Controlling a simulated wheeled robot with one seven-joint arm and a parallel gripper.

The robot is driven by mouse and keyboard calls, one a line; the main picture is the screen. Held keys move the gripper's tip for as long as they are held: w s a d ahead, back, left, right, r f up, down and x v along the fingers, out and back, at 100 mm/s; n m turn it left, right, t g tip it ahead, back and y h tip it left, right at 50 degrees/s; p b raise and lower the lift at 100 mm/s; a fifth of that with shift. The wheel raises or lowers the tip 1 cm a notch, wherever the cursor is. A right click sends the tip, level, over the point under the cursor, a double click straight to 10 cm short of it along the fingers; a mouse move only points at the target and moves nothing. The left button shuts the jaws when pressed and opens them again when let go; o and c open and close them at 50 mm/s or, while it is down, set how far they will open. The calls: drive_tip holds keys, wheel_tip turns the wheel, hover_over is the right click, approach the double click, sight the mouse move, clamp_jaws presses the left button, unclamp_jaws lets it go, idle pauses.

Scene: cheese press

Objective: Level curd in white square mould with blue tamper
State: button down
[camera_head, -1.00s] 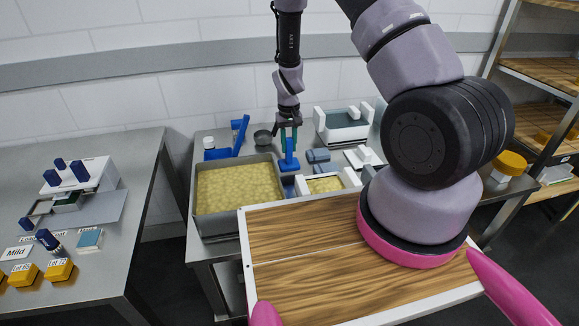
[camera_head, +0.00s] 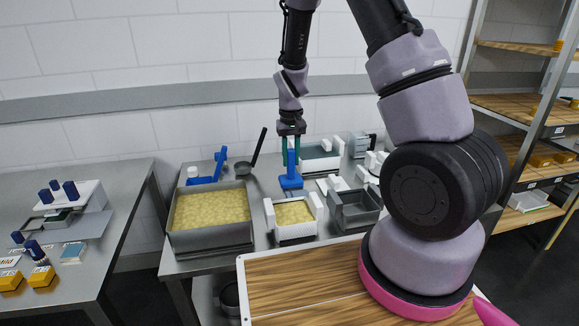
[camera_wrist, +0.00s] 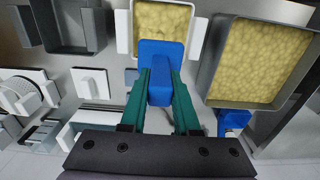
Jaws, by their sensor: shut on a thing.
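The white square mould (camera_head: 297,233) stands on the steel bench, with pale yellow curd (camera_head: 294,212) in it; the mould (camera_wrist: 124,32) and curd (camera_wrist: 162,20) also show at the top of the wrist view. My gripper (camera_head: 291,152) is shut on the upright handle of the blue tamper (camera_head: 291,182). The tamper hangs just behind the mould in the head view, apart from the curd as far as I can tell. In the wrist view, the tamper (camera_wrist: 161,62) is between the green fingers and its plate overlaps the mould's near edge.
A large grey vat (camera_head: 212,240) of curd stands left of the mould. A dark grey open box (camera_head: 357,212) stands close on its right. White blocks and a white-walled tray (camera_head: 320,160) are behind. A wooden-topped board (camera_head: 300,285) lies in front.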

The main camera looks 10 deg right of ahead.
sight(291, 178)
drive_tip(key=shift+s+d+f, duration=0.15)
drive_tip(key=shift+f, duration=4.7)
drive_tip(key=shift+f, duration=0.6)
drive_tip(key=shift+s, duration=2.1)
drive_tip(key=shift+w, duration=2.15)
drive_tip(key=shift+s, duration=2.2)
